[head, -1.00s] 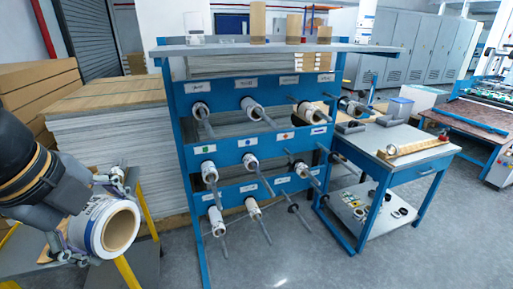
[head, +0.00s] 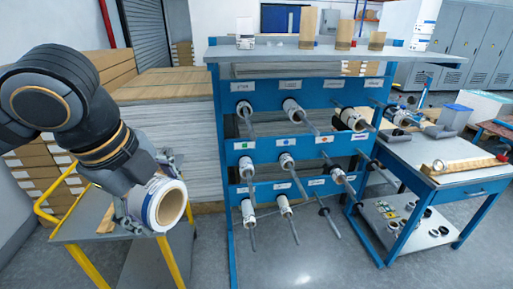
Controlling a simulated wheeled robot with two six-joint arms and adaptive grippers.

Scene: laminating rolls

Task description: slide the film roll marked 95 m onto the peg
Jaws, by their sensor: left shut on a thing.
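My left gripper (head: 138,205) is shut on a film roll (head: 166,204), a white roll with a blue edge and a wide cardboard core. The roll is held at the left, above the cart, its open core end turned toward the camera. No 95 m mark is readable on it. The blue rack (head: 222,160) stands to the right, apart from the roll, with several metal pegs in rows. My right gripper is not in view.
A yellow-framed cart (head: 85,225) is below the held roll. Stacked sheets (head: 175,150) stand behind, left of the rack. A blue workbench (head: 450,170) with a roll on top adjoins the rack's right side. Clear floor (head: 300,265) lies in front of the rack.

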